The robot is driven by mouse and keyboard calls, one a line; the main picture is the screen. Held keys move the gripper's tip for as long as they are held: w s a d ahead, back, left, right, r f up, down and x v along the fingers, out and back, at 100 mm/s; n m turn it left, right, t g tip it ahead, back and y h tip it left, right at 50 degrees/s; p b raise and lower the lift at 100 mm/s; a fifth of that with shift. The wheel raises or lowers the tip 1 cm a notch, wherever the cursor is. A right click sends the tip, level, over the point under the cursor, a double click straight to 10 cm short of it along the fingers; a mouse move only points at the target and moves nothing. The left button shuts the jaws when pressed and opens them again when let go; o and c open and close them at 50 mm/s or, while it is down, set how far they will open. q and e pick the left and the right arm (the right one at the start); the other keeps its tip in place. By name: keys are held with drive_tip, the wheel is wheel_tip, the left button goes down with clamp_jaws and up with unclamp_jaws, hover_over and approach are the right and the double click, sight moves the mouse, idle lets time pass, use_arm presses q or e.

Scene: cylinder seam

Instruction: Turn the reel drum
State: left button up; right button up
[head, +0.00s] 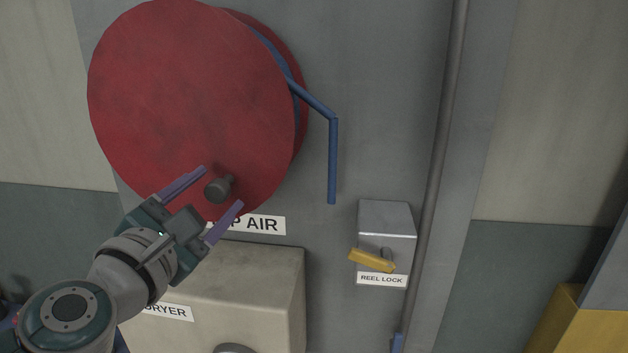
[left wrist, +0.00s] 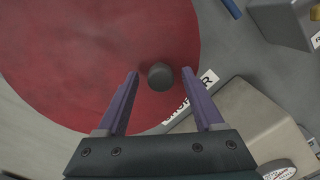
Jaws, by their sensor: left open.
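The reel drum (head: 185,95) is a large red disc on the grey wall panel, with a blue hose coming off its right side. A dark round knob (head: 219,189) sticks out near the drum's lower edge. My left gripper (head: 224,188) is open, with its two purple fingers on either side of the knob in the head view. In the left wrist view the knob (left wrist: 160,76) lies between and just beyond the fingertips, with gaps on both sides. I cannot tell whether the fingers reach around it. My right gripper is not in view.
A grey reel lock box (head: 388,222) with a yellow lever (head: 371,260) is to the right of the drum. A beige dryer box (head: 255,285) juts out below it. The blue hose (head: 332,160) hangs down between. A vertical pipe (head: 443,120) runs further right.

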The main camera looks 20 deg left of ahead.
use_arm(q)
drive_tip(key=shift+w+a, duration=0.15)
drive_tip(key=shift+w, duration=0.65)
drive_tip(key=shift+c, duration=0.3)
clamp_jaws()
idle(0.6)
